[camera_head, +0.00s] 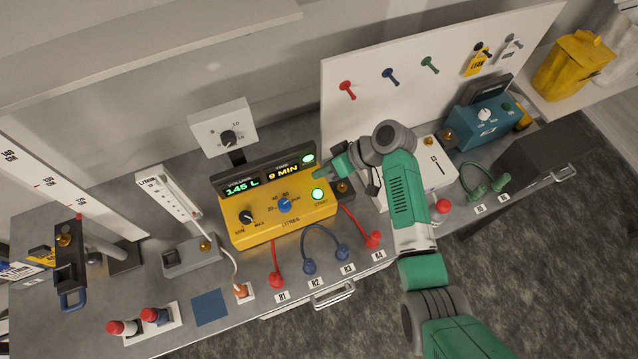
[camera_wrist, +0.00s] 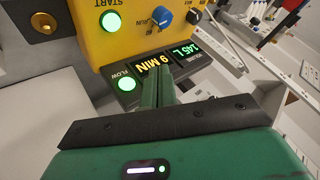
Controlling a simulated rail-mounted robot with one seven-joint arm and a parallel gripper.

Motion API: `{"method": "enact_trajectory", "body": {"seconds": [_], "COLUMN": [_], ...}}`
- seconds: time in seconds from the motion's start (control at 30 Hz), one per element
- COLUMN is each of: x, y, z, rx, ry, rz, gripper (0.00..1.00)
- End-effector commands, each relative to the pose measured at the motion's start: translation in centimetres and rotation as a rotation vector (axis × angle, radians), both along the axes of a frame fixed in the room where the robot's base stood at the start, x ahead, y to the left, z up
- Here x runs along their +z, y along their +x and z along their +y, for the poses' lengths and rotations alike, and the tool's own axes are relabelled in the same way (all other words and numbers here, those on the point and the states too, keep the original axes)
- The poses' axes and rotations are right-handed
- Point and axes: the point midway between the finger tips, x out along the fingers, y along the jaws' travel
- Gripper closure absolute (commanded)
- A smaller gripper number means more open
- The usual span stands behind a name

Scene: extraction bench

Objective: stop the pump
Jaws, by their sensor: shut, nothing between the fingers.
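The pump (camera_head: 270,230) is a yellow box on the bench, with a dark display panel on top reading 145 L (camera_head: 241,187) and 9 MIN (camera_head: 283,172). Its START button (camera_head: 318,195) and FLOW lamp (camera_head: 308,158) are both lit green. A blue knob (camera_head: 285,205) and a black knob (camera_head: 246,217) are on its face. My gripper (camera_head: 321,173) is shut and empty at the right end of the pump. In the wrist view the closed fingers (camera_wrist: 158,88) overlap the display beside the FLOW lamp (camera_wrist: 126,84); the START button (camera_wrist: 110,21) is clear of them. Contact cannot be told.
Red and blue hoses (camera_head: 320,232) loop in front of the pump at ports H1 to H4. A flow meter (camera_head: 178,205) stands left. A white box (camera_head: 430,170) and a teal device (camera_head: 484,117) stand right. A white pegboard (camera_head: 440,60) rises behind.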

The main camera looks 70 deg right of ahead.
Motion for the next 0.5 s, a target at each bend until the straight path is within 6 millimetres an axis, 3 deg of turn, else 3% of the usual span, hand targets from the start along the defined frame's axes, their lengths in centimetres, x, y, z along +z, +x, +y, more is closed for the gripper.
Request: {"method": "enact_trajectory", "body": {"seconds": [0.27,0.5], "x": [-0.1,-2.1], "y": [0.1,0.1], "z": [0.0,0.0], "rx": [0.0,0.0], "ry": [-0.001,-0.001], "rz": [0.0,0.0], "gripper": [1.0,1.0]}}
